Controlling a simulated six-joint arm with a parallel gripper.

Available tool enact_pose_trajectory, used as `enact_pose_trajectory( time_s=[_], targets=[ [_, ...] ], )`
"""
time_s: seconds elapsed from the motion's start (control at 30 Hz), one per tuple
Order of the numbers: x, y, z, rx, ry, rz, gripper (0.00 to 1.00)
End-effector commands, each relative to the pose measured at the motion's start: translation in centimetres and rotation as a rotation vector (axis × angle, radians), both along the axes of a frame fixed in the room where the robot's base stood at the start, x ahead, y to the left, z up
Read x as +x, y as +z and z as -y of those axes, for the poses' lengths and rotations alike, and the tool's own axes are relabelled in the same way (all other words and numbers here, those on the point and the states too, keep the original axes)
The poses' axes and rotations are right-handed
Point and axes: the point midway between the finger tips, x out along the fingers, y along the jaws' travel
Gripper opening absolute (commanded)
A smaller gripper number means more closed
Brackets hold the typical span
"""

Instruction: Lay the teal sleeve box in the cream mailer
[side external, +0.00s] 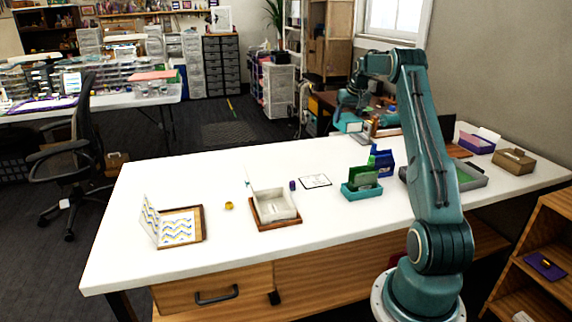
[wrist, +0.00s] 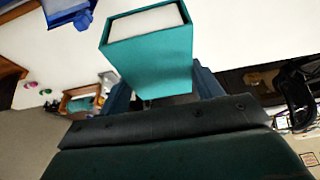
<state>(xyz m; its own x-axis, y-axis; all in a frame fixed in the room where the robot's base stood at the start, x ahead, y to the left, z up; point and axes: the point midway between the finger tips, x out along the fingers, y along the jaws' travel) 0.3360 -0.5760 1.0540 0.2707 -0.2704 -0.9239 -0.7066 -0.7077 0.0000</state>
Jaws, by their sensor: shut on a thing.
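The teal sleeve box (wrist: 150,62), with a white open end, is held between my gripper's blue fingers in the wrist view. My gripper (wrist: 163,88) is shut on it. In the side external view the box shows small (side external: 348,124) under my gripper (side external: 352,112), towards the far edge of the white table. My gripper and the box are well behind and to the right of the mailer.
A teal holder (side external: 362,194) with green cards and a blue box (side external: 384,162) stand right of the mailer. A white card (side external: 316,181), a purple cylinder (side external: 292,185) and a yellow ring (side external: 229,205) lie nearby. A grey tray (side external: 474,183) sits behind my arm.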

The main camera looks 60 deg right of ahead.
Motion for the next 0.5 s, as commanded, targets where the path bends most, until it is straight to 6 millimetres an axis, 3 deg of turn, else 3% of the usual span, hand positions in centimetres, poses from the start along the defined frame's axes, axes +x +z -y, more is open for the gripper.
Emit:
enact_pose_trajectory(
  time_s=[0.33,0.5],
  targets=[
    [0.2,0.0,-0.1,-0.001,0.004,0.0,0.36],
    [1.5,-0.2,-0.7,0.0,0.048,0.0,0.36]
  ],
)
